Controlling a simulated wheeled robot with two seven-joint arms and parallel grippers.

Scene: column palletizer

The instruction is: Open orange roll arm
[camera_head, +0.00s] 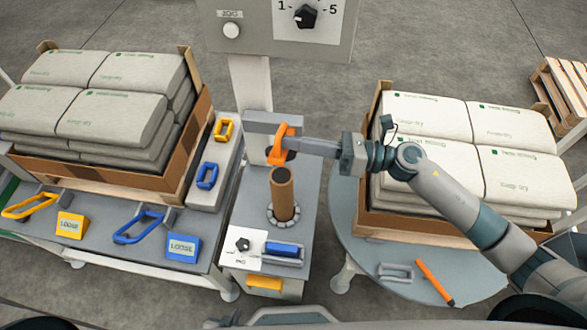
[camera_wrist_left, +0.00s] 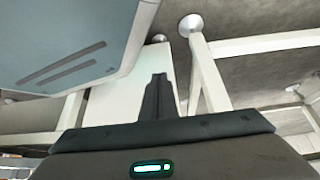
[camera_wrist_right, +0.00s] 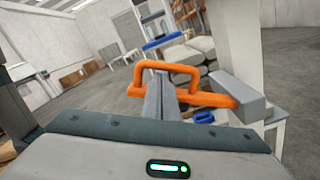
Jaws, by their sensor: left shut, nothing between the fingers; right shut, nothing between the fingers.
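The orange handle (camera_head: 281,146) of the roll arm is on the grey bar (camera_head: 268,121) above the central cabinet, behind the brown upright roll (camera_head: 283,194). My right gripper (camera_head: 297,144) reaches in from the right, its fingers shut and empty at the handle. In the right wrist view the orange handle (camera_wrist_right: 168,65) loops over and around the shut fingers (camera_wrist_right: 160,93); whether they touch it I cannot tell. My left gripper (camera_wrist_left: 158,92) is shut and empty in the left wrist view, low beside pale table legs, away from the handle.
Boxes of white sacks stand left (camera_head: 90,170) and right (camera_head: 440,228) of the cabinet. Blue (camera_head: 138,228) and yellow (camera_head: 30,206) handles lie on the left table. A control panel (camera_head: 290,25) stands on a post behind. An orange-handled tool (camera_head: 434,282) lies on the round table.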

